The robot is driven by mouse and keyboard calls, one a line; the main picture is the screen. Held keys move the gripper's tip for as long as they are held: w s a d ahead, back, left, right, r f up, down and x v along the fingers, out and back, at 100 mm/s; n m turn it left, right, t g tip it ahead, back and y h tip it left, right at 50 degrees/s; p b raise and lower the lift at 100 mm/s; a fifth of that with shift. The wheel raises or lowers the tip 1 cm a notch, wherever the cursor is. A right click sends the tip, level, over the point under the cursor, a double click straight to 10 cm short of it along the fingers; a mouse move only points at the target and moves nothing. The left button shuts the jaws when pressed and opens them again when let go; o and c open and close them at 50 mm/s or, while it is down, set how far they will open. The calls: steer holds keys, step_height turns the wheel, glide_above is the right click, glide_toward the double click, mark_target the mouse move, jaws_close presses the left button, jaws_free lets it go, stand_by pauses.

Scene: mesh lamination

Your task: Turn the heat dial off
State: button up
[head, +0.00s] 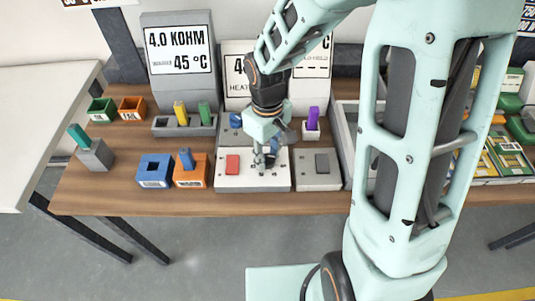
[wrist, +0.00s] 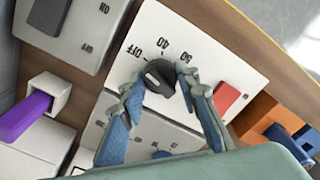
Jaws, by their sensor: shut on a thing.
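The heat dial (wrist: 158,77) is a black round knob on a white control box (wrist: 213,40), marked OFF, 40 and 50 in the wrist view. My gripper (wrist: 161,80) has its two blue-grey fingers on either side of the dial and is shut on it. A pale mark shows on the dial, but I cannot tell which label it points at. In the head view my gripper (head: 265,164) reaches down onto the white box (head: 255,183), and it hides the dial. A red switch (head: 233,164) sits on the same box, left of my gripper.
A grey-switch box (head: 318,170) stands right of the heat box. Orange (head: 191,176) and blue (head: 154,178) holders stand to its left. A purple piece (head: 312,118) stands upright behind. A display (head: 180,55) reads 45 °C. The table's front strip is clear.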

mark_target(267, 155)
steer(key=o, duration=1.2)
steer(key=shift+c, duration=0.2)
step_height(267, 155, up, 12)
